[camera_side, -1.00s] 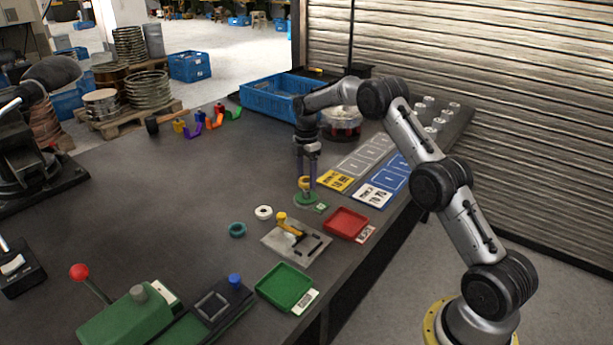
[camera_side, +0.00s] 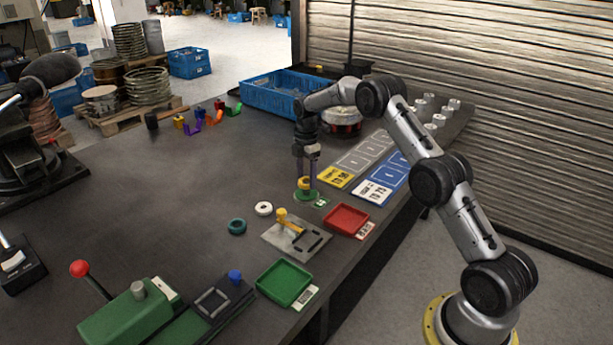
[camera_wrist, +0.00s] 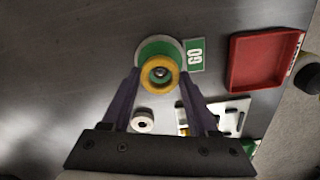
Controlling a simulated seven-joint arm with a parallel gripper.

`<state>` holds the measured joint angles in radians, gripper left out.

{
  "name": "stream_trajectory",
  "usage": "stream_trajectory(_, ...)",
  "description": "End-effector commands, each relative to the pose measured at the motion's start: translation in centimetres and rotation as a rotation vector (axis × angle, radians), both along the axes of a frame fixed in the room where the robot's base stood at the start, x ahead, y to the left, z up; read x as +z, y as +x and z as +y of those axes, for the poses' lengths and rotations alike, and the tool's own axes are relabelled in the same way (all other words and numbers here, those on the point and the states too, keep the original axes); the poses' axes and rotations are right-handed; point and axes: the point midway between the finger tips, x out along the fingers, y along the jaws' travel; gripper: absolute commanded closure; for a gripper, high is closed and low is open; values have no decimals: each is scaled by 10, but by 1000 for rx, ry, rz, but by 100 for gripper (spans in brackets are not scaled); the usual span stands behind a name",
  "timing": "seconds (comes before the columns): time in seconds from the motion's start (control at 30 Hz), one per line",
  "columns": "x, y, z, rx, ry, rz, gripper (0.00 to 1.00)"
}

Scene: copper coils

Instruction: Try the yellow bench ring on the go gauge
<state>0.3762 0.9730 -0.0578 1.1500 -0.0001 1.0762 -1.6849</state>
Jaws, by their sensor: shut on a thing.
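The yellow bench ring (camera_side: 305,182) is between the fingertips of my gripper (camera_side: 306,178), which is shut on it. It also shows in the wrist view (camera_wrist: 148,78). The go gauge (camera_side: 306,197) has a green round base and a small green GO label (camera_wrist: 195,54) beside it. In the wrist view the ring lies over the green base (camera_wrist: 146,47), and the tip of the metal post shows inside the ring's hole. In the side view the ring sits low, close above the base; whether it touches the base is hidden.
A red tray (camera_side: 347,219) stands to the right. A metal plate (camera_side: 278,238) with a yellow-topped part is in front. A white ring (camera_side: 264,209) and a teal ring (camera_side: 237,227) lie to the left. A green tray (camera_side: 284,285) is nearer. The table's left middle is clear.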

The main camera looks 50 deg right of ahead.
Motion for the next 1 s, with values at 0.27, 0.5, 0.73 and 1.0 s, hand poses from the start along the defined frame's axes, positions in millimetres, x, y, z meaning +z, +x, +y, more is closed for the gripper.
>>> stream_trajectory(0.27,0,0,0,0,0,-1,100)
stream_trajectory(0.5,-3,0,0,0,-1,-2,100)
stream_trajectory(0.73,-8,0,0,0,-1,-2,100)
stream_trajectory(1.0,-8,0,0,0,-1,-2,100)
